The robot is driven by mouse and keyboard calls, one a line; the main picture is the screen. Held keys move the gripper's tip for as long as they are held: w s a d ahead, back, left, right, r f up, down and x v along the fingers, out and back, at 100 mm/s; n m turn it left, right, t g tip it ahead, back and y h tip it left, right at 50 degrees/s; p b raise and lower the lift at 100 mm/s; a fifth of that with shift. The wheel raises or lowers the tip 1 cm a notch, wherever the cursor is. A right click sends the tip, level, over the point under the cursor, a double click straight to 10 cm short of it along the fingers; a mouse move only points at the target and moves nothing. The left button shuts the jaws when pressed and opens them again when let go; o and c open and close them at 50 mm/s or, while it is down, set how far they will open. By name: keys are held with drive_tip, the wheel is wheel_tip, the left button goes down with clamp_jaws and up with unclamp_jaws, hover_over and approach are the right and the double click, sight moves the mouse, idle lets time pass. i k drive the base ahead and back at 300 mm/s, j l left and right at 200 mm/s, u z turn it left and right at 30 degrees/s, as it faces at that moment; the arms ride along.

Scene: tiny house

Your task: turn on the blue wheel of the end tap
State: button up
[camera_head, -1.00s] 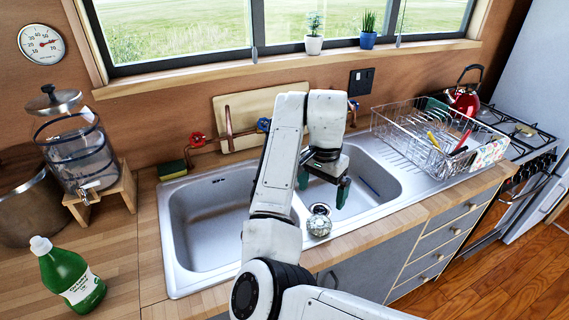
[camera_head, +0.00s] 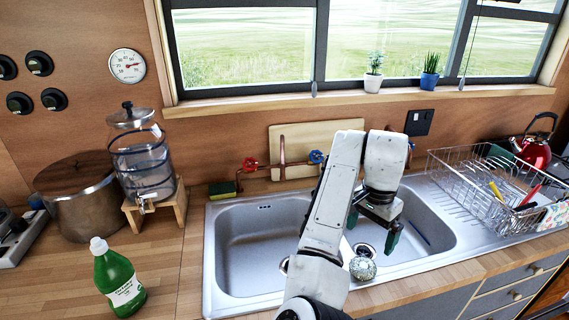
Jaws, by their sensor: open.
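The blue tap wheel (camera_head: 316,157) shows on the copper pipework behind the sink, just left of my arm. A red tap wheel (camera_head: 250,164) sits on the same pipework farther left. Part of the pipework to the right is hidden behind my arm, with a small bit of it showing at its right edge. My gripper (camera_head: 373,232) hangs over the right basin of the double sink (camera_head: 213,262), fingers pointing down, open and empty. It is in front of, to the right of and apart from the blue wheel.
A green bottle (camera_head: 119,283) stands on the left counter. A glass dispenser (camera_head: 142,165) on a wooden stand and a large pot (camera_head: 80,200) are behind it. A wire dish rack (camera_head: 470,185) stands right of the sink.

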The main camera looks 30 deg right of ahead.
sight(315, 156)
drive_tip(key=i+l, duration=0.25)
drive_tip(key=i, duration=0.3)
drive_tip(key=i+l, duration=0.2)
drive_tip(key=i, duration=0.3)
